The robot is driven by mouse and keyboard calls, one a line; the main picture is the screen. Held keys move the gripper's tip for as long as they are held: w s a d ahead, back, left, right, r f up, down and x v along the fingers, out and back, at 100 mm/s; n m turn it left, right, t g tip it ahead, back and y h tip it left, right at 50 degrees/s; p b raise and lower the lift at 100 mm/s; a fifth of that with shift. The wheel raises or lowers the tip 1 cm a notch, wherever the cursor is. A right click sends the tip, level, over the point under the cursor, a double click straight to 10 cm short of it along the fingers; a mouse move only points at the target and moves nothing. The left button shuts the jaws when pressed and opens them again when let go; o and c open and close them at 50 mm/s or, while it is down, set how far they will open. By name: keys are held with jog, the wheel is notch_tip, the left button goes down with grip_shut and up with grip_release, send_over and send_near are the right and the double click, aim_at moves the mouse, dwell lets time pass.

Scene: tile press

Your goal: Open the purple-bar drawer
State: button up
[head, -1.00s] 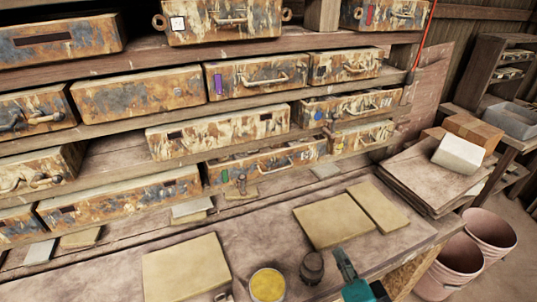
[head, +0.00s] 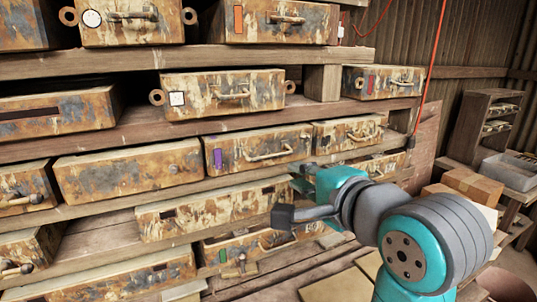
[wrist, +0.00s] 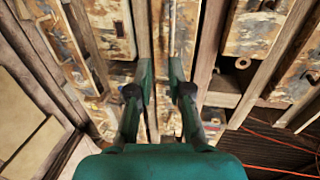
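The purple-bar drawer (head: 240,146) sits in the middle row of the rack in the head view. It has rusty, peeling paint, a purple bar (head: 218,158) at the left of its front and a pale curved handle (head: 268,152). It looks closed. My gripper (head: 302,177) is in front of the rack, below and right of that handle, with a visible gap from it. In the wrist view my gripper (wrist: 160,80) has its two fingers apart and nothing held between them. Drawer fronts lie beyond the fingers; the purple bar cannot be made out there.
A similar handled drawer (head: 350,133) stands right of the purple-bar one. A ringed drawer with a white tag (head: 225,93) is on the shelf above. Lower drawers include a green-marked one (head: 230,249). A red cord (head: 433,65) hangs at the right, near cardboard boxes (head: 470,187).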

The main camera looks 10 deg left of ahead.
aim_at(273, 157)
jog(key=x, duration=0.3)
jog(key=r+x, duration=0.1)
jog(key=x, duration=0.6)
jog(key=shift+w+a+r, duration=0.2)
jog(key=shift+a+r, duration=0.05)
jog(key=shift+a, duration=0.25)
jog(key=shift+c, duration=0.3)
grip_shut()
